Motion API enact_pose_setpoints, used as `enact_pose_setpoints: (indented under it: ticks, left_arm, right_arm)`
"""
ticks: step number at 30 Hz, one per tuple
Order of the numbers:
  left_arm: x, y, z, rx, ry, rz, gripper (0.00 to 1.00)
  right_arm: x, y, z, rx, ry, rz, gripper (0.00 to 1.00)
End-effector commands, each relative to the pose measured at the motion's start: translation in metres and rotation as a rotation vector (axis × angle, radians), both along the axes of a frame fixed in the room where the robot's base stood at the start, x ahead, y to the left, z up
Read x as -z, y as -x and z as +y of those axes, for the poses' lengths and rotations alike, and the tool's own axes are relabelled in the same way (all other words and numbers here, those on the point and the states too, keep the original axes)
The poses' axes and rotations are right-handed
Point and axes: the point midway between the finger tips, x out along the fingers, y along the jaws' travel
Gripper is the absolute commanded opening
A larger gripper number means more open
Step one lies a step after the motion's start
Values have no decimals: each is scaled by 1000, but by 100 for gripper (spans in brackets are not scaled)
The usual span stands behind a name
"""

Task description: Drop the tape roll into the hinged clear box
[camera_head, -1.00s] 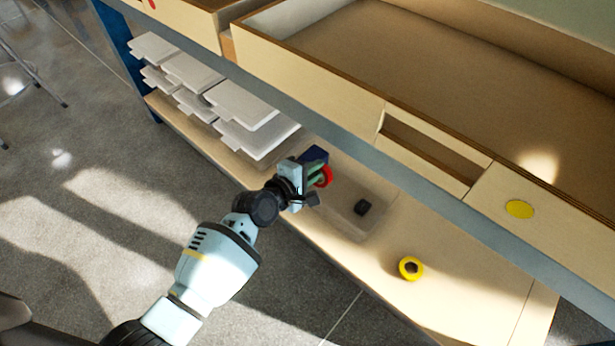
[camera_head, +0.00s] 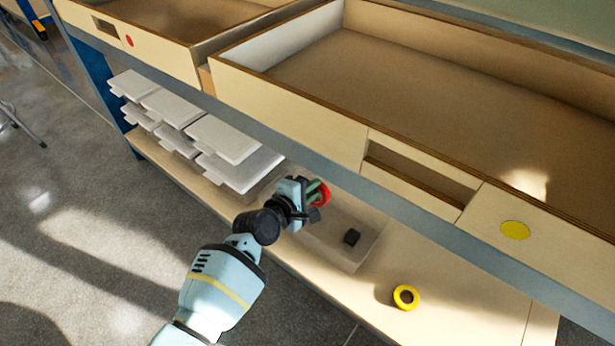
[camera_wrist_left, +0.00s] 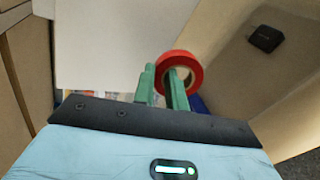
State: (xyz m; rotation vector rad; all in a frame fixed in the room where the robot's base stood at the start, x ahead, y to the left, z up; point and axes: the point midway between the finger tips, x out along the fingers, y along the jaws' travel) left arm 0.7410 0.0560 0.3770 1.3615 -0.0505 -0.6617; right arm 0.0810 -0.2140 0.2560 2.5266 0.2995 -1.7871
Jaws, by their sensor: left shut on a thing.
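My left gripper (camera_head: 314,191) is shut on the red tape roll (camera_head: 325,194), with its green fingers on one side of the ring. The wrist view also shows the tape roll (camera_wrist_left: 190,63) at the fingertips (camera_wrist_left: 162,84). The clear box (camera_head: 364,258) stands on the lower shelf with a small black block (camera_head: 352,237) inside. In the head view the tape overlaps the far left part of the box; its exact height over the box cannot be told. The lid and hinge are hard to make out. My right gripper is not in view.
A yellow tape roll (camera_head: 405,297) lies on the lower shelf (camera_head: 455,318), right of the box. Several stacked whitish trays (camera_head: 222,138) stand to the left. The workbench (camera_head: 300,118) overhangs the shelf's back. Grey floor is open in front.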

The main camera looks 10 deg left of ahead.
Motion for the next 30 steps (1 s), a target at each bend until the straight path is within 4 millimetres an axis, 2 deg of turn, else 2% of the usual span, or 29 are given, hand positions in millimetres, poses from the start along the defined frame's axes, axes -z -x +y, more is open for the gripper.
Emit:
enact_pose_setpoints:
  ticks: [1,6,17,30]
  left_arm:
    - [0,0,0,0,0,0,16]
    - [0,0,0,0,0,0,38]
    - [-1,3,2,0,0,0,39]
    - [-26,54,31,0,3,-3,39]
  right_arm:
    - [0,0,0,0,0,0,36]
    - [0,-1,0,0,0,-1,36]
    - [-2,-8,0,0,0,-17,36]
    - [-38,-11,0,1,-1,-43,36]
